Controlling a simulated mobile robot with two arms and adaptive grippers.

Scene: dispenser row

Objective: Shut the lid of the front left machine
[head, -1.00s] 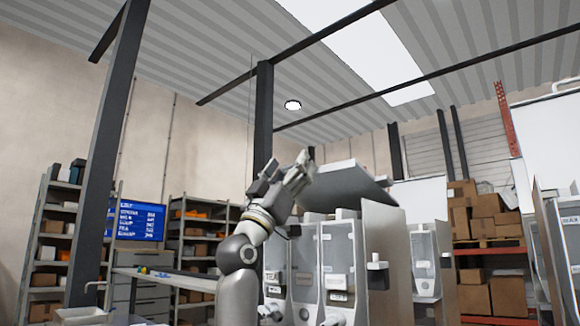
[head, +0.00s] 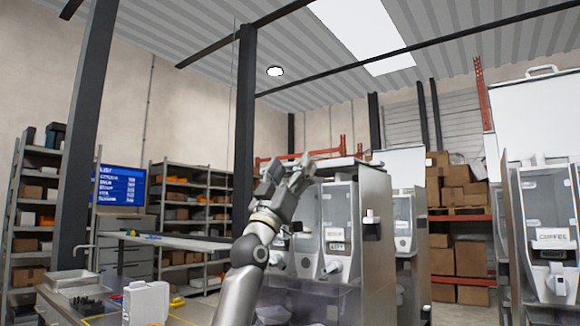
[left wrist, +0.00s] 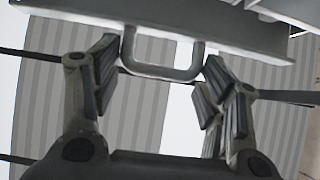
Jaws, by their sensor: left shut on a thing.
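The front left machine (head: 374,212) stands in the middle of the head view, with clear-fronted dispensers on its face. Its grey lid (head: 342,162) now lies low and about level along the machine's top; I cannot tell whether any gap is left under it. My left gripper (head: 290,166) is at the lid's front left edge. In the left wrist view the lid (left wrist: 240,32) crosses the top, with its U-shaped handle (left wrist: 163,72) between the fingers of my left gripper (left wrist: 160,82). The gripper is shut on this handle. My right gripper is not in view.
Another machine with a raised white lid (head: 535,108) stands at the right, labelled COFFEE. A bench with a white container (head: 147,302) is at the lower left. Shelves (head: 190,205) and stacked boxes (head: 460,182) stand behind. A dark post (head: 244,120) rises behind my arm.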

